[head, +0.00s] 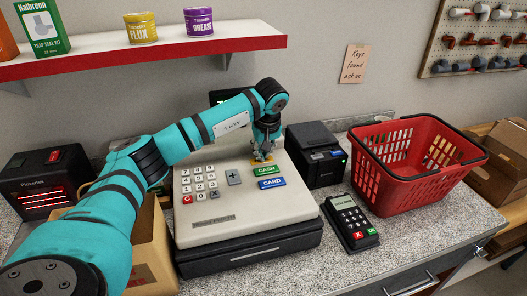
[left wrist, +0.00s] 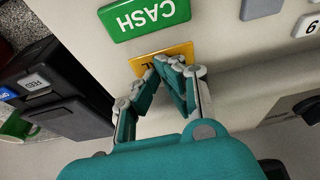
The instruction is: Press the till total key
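The cream till (head: 228,222) stands on the counter, its sloped key panel facing me. The yellow key (head: 262,161) sits above the green CASH key (head: 266,171) and the blue CARD key (head: 271,183). My left gripper (head: 263,153) points down at the yellow key and partly covers it. In the left wrist view the fingertips (left wrist: 160,72) are together with nothing between them, over the yellow key (left wrist: 162,55); only the end of its lettering shows. I cannot tell whether they touch it. The green CASH key (left wrist: 146,17) lies just beyond. My right gripper is out of view.
A black printer (head: 317,155) and a card terminal (head: 351,221) stand right of the till, with a red basket (head: 415,165) beyond. A cardboard box (head: 150,250) and a black device with glowing red bars (head: 42,182) are at the left. A red-edged shelf (head: 150,57) hangs above.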

